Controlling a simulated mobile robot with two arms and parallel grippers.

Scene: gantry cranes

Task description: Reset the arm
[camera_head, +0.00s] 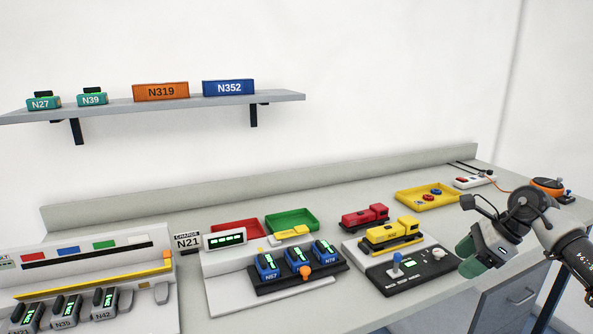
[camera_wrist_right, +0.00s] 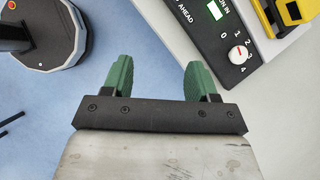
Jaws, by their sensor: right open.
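My right gripper (camera_head: 474,259) hangs over the right part of the bench, to the right of the black control panel (camera_head: 411,268). In the right wrist view its two green fingers (camera_wrist_right: 159,78) stand wide apart with nothing between them. The same panel (camera_wrist_right: 214,30), with a white knob, shows beyond the fingers at the upper right and is apart from them. My left gripper is not in view.
A yellow locomotive (camera_head: 391,234) and a red one (camera_head: 365,217) stand behind the panel. A yellow tray (camera_head: 410,203) lies farther back. Blue units (camera_head: 298,257) sit in a dock left of centre. A wall shelf (camera_head: 200,104) holds labelled boxes.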

